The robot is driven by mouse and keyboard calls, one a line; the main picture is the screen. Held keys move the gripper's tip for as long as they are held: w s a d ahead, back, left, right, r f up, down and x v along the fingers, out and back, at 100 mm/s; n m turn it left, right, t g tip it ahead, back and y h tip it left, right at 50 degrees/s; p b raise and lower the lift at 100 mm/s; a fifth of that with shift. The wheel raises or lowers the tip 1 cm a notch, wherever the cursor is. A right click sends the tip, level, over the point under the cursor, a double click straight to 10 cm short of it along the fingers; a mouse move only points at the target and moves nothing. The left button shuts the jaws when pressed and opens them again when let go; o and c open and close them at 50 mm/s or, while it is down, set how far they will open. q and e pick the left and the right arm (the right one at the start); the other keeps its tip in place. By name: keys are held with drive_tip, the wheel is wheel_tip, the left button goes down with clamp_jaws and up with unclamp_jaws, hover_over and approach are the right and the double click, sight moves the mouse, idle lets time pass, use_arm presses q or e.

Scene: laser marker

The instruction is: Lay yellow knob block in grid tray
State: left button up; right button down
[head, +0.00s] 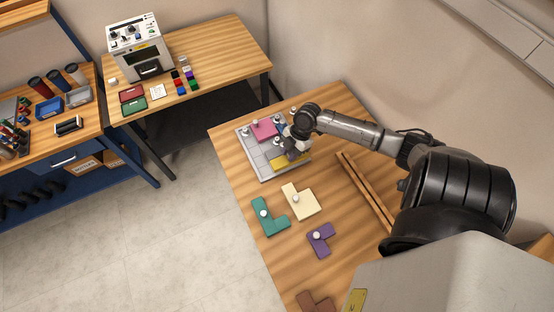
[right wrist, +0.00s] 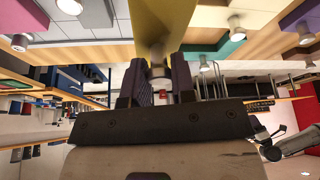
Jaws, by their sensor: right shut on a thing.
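The yellow knob block (head: 283,165) shows in the head view over the near right part of the grey grid tray (head: 251,157). My right gripper (head: 291,148) is shut on its knob and hides part of it. In the right wrist view the yellow block (right wrist: 160,22) fills the top middle, with its knob between the fingers of my right gripper (right wrist: 159,85). Whether the block touches the tray floor I cannot tell. A pink block (head: 264,131) sits in the far part of the tray. My left gripper is not in view.
A teal block (head: 270,220), a cream block (head: 303,203), a purple block (head: 322,241) and a brown block (head: 316,302) lie on the table nearer me. A wooden rail (head: 366,192) lies right of the tray. A marking machine (head: 141,48) stands on another table.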

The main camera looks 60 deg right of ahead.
sight(277, 159)
drive_tip(key=w+f, duration=0.1)
drive_tip(key=w+a+f, duration=0.1)
drive_tip(key=w, duration=0.1)
drive_tip(key=w+f, duration=0.1)
drive_tip(key=shift+w+a, duration=0.15)
drive_tip(key=shift+w, duration=0.25)
drive_tip(key=shift+f, duration=1.95)
drive_tip(key=shift+f, duration=0.15)
drive_tip(key=c, duration=0.9)
unclamp_jaws()
drive_tip(key=shift+c, duration=0.2)
